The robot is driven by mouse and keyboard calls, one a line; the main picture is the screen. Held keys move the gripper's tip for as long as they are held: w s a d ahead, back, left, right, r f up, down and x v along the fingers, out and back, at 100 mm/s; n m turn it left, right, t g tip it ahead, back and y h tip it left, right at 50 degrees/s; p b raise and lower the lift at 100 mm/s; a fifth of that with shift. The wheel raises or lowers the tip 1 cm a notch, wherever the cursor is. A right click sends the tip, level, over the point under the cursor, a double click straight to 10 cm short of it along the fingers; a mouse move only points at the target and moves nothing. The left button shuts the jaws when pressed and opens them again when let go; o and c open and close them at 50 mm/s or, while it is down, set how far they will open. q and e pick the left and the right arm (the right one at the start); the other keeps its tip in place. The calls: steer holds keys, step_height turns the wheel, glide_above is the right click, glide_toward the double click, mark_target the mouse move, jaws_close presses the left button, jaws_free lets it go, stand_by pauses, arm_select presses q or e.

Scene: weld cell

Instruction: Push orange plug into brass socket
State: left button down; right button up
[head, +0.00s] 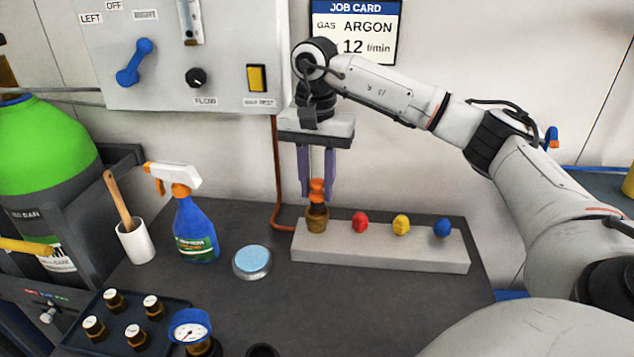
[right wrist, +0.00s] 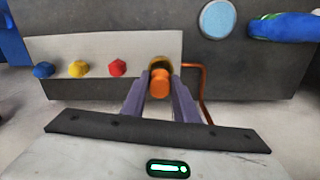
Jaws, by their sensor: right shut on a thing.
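The orange plug (head: 317,186) is upright between the fingers of my right gripper (head: 318,193), which is shut on it. It also shows in the right wrist view (right wrist: 160,86). The brass socket (head: 317,222) is at the left end of the pale block, directly below the plug. A dark lower part of the plug shows between the orange and the brass, at the socket's mouth. How deep it sits inside is hidden. In the right wrist view the socket (right wrist: 160,62) is partly covered by the plug. My left gripper is not in view.
The pale block (head: 380,254) also carries red (head: 360,222), yellow (head: 401,225) and blue (head: 442,228) pieces. A round light-blue tin (head: 252,262) and a spray bottle (head: 194,228) stand left of it. A control panel (head: 190,70) hangs behind. The bench in front of the block is clear.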

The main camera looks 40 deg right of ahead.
mark_target(317, 197)
step_height(317, 197, down, 2)
steer(key=shift+b, duration=0.55)
steer(key=shift+a+p, duration=0.15)
steer(key=shift+p, duration=0.45)
stand_by(0.6)
steer(key=shift+f+b, duration=0.35)
steer(key=shift+f, duration=0.2)
stand_by(0.4)
steer(key=o, duration=0.7)
steer(key=shift+o, duration=0.2)
